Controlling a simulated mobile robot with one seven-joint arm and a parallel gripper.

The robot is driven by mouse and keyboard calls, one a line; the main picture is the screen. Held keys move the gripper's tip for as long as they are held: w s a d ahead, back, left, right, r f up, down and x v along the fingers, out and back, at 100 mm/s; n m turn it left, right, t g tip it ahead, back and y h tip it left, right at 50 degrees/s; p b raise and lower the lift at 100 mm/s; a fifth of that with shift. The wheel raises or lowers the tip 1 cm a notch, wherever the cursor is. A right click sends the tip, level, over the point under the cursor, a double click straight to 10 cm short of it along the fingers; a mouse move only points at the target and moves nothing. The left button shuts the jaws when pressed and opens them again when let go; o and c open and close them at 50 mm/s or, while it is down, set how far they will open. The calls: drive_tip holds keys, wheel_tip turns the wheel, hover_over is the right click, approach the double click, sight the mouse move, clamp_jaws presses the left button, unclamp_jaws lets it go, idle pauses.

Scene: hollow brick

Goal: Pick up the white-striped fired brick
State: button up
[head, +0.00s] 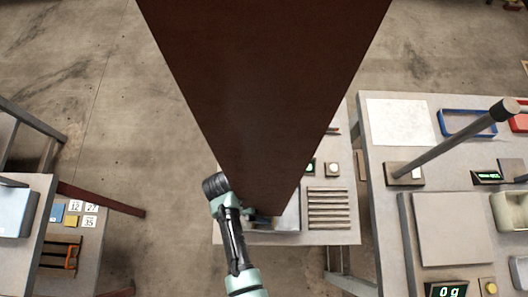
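I cannot make out the white-striped fired brick in the head view. A wide dark brown post or beam fills the top middle and narrows downward, covering much of the middle table (335,236). My arm comes up from the bottom edge and bends right at a black joint beside the beam's lower left edge. Its end passes behind the beam, so my gripper is hidden and I cannot see whether it holds anything.
A ribbed grey rack (328,208) lies on the middle table. The right table holds a flat grey plate (453,228), a scale display (446,290), a blue-rimmed tray (467,123) and a slanted grey rod (450,140). Floor is clear between tables.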

drive_tip(key=shift+f, duration=0.2)
idle(0.4)
clamp_jaws()
idle(0.3)
